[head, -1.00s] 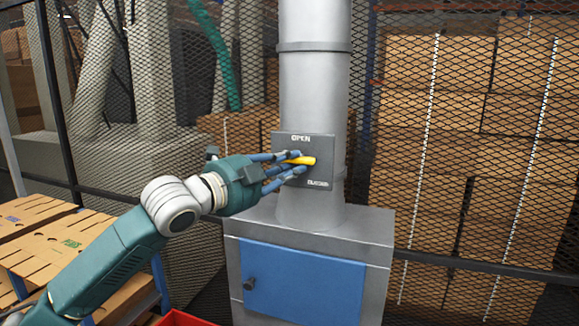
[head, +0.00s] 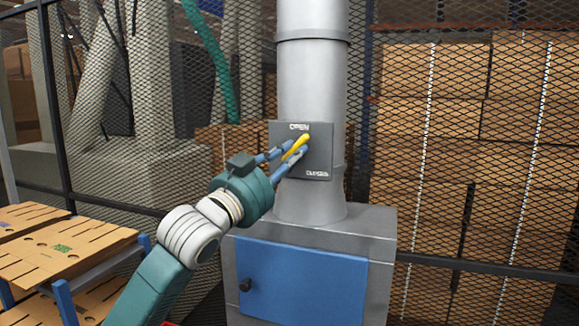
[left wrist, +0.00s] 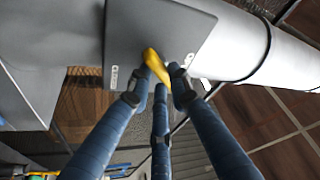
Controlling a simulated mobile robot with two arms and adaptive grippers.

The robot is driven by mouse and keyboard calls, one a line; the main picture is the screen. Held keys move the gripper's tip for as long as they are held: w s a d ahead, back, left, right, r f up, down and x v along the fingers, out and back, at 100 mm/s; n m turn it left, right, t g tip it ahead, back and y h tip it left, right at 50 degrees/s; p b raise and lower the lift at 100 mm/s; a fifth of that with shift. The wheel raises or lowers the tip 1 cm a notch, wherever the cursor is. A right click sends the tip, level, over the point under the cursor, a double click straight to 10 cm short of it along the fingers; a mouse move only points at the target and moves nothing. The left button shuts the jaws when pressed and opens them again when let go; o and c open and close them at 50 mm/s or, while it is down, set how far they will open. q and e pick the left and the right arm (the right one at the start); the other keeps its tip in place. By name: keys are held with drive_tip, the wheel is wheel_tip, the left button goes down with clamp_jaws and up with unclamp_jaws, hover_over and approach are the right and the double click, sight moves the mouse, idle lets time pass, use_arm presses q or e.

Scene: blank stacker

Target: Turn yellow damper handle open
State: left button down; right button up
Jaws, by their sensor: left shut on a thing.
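The yellow damper handle (head: 296,147) is on a dark grey plate (head: 318,160) fixed to the front of a grey duct. It slants up to the right, its upper end just below the word OPEN; the word CLOSED is at the plate's lower right. My left gripper (head: 288,154) is shut on the handle, its blue fingers coming from the lower left. The left wrist view shows the yellow handle (left wrist: 155,66) between the blue fingertips (left wrist: 160,82), in front of the plate (left wrist: 150,25). My right gripper is out of view.
The grey duct (head: 312,80) rises from a metal cabinet with a blue door (head: 305,284). A mesh fence (head: 180,160) stands behind. Stacked cardboard boxes (head: 430,130) are beyond it at right. Flat cardboard sheets (head: 60,245) lie on a blue-framed rack at left.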

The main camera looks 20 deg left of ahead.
use_arm(q)
drive_tip(key=shift+d+n+t+y+b, duration=0.15)
drive_tip(key=shift+n+t+y+b, duration=0.2)
drive_tip(key=shift+n+y, duration=1.1)
drive_tip(key=shift+d+n+t+y+b, duration=0.1)
drive_tip(key=shift+n+t+y+b, duration=0.25)
drive_tip(key=shift+n, duration=2.05)
drive_tip(key=shift+d+n+t+y+b, duration=0.25)
drive_tip(key=shift+n+y, duration=0.65)
drive_tip(key=shift+n, duration=1.05)
drive_tip(key=shift+a+n, duration=0.15)
drive_tip(key=shift+n, duration=0.15)
drive_tip(key=c, duration=1.6)
unclamp_jaws()
drive_tip(key=shift+s, duration=0.1)
drive_tip(key=v, duration=1.1)
drive_tip(key=shift+s+f, duration=0.3)
drive_tip(key=shift+s, duration=0.05)
